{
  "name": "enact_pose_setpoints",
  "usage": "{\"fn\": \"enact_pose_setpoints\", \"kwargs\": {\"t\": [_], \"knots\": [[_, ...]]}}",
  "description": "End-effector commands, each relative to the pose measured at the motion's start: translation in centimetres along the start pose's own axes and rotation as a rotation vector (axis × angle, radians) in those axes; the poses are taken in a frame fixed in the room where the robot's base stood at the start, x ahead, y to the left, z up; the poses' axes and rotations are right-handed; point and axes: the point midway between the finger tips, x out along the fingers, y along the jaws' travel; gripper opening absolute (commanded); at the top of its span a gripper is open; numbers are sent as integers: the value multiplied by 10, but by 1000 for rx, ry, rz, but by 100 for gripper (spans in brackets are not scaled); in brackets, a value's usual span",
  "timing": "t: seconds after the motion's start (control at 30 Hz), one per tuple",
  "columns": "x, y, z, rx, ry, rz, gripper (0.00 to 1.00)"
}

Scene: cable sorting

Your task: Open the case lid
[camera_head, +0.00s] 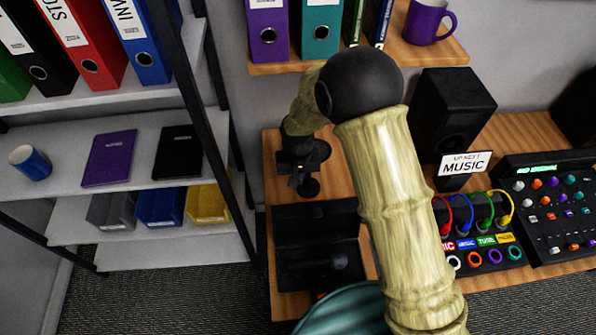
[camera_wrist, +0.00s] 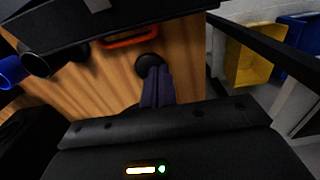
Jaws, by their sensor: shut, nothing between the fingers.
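The black case (camera_head: 276,270) sits on the wooden desk at lower center in the head view. Its lid (camera_head: 315,218) appears raised at the far side, with a dark, microphone-like item (camera_head: 322,267) showing inside. My arm hides part of its right side. My gripper (camera_head: 298,182) points down just beyond the lid, apart from it as far as I can tell. In the wrist view its dark fingers (camera_wrist: 157,85) are shut and empty over bare desk. A dark case-like body with an orange handle (camera_wrist: 130,38) lies near the top there.
A shelf rack with yellow (camera_head: 208,204) and blue bins stands left. A black speaker (camera_head: 450,110), a music sign (camera_head: 465,162), colored cables with a socket block (camera_head: 485,255) and a mixer (camera_head: 550,210) occupy the right. A shelf with binders and a purple mug (camera_head: 428,22) hangs above.

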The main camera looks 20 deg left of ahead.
Motion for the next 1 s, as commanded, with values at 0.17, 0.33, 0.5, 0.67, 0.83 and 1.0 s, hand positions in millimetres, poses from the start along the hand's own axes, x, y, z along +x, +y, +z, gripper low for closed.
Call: {"fn": "enact_pose_setpoints", "kwargs": {"t": [0.17,0.33,0.5,0.67,0.83,1.0], "knots": [[29,0,1,0,-3,1,0],[55,0,1,0,-4,1,0],[43,0,24,-2,-1,0,0],[41,0,36,0,0,0,0],[42,0,38,0,0,0,0],[42,0,38,0,0,0,0]]}}
